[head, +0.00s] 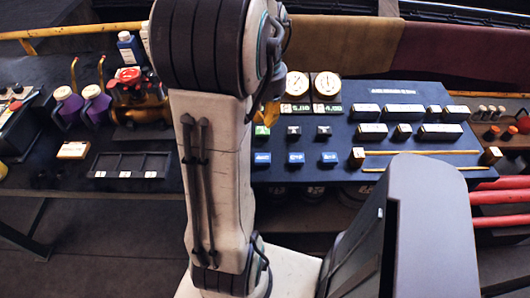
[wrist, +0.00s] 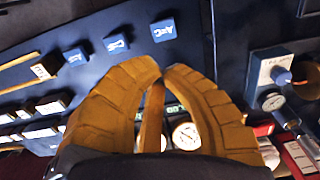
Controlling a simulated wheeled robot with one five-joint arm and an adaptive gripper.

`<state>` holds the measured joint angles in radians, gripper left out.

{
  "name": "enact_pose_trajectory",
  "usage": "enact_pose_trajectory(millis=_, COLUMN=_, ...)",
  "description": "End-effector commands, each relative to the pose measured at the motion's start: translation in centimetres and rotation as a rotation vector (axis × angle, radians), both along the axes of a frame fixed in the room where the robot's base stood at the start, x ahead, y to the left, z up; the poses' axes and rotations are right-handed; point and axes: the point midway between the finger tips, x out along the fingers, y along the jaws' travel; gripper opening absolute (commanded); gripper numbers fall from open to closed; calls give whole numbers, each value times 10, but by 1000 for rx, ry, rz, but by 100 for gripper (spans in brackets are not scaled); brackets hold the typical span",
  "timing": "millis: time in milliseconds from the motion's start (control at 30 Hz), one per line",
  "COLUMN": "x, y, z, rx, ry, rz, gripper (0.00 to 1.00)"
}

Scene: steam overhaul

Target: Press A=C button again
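The A=C button (wrist: 164,30) is a blue square block with white lettering, upside down in the wrist view. In the head view it is the leftmost blue button (head: 262,158) of a row of three on the dark blue panel (head: 400,98). My gripper (wrist: 162,72) has yellow-orange fingers whose tips meet, with nothing seen between them. In the wrist view the tips appear just below the A=C button, apart from it in the picture. In the head view my gripper (head: 268,112) shows partly behind my arm, above the green button (head: 262,131).
Two more blue buttons (head: 296,158) (head: 329,158) sit right of A=C. Small dark blocks (head: 294,131) and two round gauges (head: 298,84) stand behind. Yellow rods (head: 420,152) lie at the panel's right. A dark compartment tray (head: 130,166) is at left.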

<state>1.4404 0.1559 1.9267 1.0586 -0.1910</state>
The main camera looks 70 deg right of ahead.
Motion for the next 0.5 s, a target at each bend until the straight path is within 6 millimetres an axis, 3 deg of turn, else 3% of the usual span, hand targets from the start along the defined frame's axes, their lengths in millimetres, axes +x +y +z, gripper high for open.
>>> enact_pose_trajectory(millis=233, x=0, y=1, z=-18, rx=4, ry=0, rz=-1, gripper=0)
enact_pose_trajectory(millis=500, x=0, y=1, z=-64, rx=6, ry=1, rz=-1, gripper=0)
